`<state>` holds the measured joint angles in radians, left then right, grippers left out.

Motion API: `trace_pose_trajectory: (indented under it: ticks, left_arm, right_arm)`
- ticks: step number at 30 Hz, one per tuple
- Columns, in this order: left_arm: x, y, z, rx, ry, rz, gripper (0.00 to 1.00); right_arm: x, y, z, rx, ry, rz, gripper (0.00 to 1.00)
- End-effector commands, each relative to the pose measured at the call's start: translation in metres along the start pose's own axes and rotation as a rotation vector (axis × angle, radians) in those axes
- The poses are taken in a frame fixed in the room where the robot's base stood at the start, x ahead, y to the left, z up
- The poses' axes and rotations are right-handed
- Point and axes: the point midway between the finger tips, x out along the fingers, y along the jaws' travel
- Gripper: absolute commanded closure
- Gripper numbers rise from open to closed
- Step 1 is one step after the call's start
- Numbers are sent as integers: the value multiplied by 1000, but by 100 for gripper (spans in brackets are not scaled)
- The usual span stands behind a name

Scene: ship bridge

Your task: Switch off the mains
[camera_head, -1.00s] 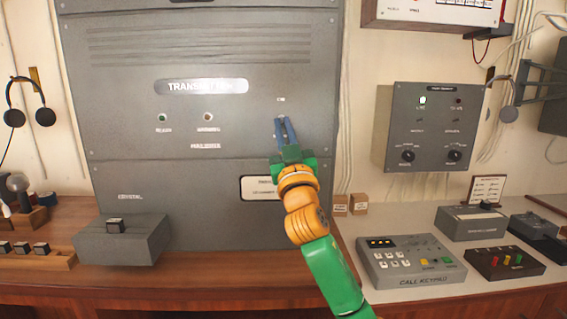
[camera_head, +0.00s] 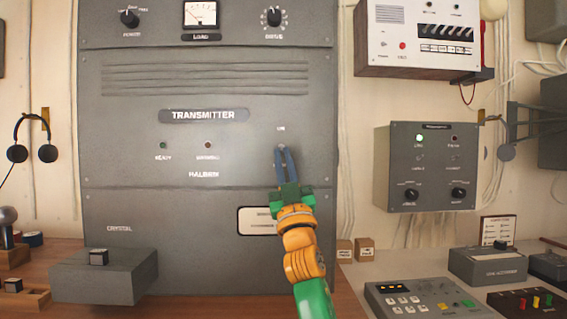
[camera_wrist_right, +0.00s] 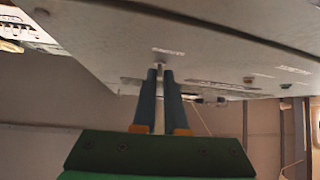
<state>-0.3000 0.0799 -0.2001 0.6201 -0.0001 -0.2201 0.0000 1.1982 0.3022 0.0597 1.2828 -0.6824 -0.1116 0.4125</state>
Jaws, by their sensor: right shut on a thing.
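The grey transmitter cabinet (camera_head: 204,165) stands in front of me. A small switch under a short, hard-to-read label sits at the right of its panel, mostly hidden by my fingers; its pale tip (camera_wrist_right: 159,65) shows in the wrist view. I cannot read whether this is the mains switch. My right gripper (camera_head: 283,152) reaches up to the panel, its blue fingers shut on this small switch. In the wrist view the right gripper (camera_wrist_right: 159,75) has its two fingertips close together at the switch. The switch's position is too small to tell. My left gripper is not in view.
A ready lamp (camera_head: 163,145) looks green and a second lamp (camera_head: 208,145) dull red. A crystal box (camera_head: 104,276) juts out at lower left. A call keypad (camera_head: 425,300) and other devices crowd the right desk. A wall box (camera_head: 424,170) has a lit green lamp.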

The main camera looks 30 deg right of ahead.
Motion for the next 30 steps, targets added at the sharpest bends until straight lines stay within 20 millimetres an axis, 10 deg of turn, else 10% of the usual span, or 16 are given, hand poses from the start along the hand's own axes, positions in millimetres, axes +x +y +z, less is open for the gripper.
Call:
trace_pose_trajectory:
  ticks: [2, 6, 16, 30]
  left_arm:
    - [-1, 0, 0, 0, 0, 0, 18]
    - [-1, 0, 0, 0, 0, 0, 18]
    - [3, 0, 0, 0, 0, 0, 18]
    - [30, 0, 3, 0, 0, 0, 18]
  right_arm:
    - [1, 1, -2, 0, 3, 2, 100]
    - [1, 1, -2, 0, 3, 2, 60]
    - [-5, 1, 0, -2, 1, 2, 60]
    - [-71, 0, 0, -1, 2, 1, 60]
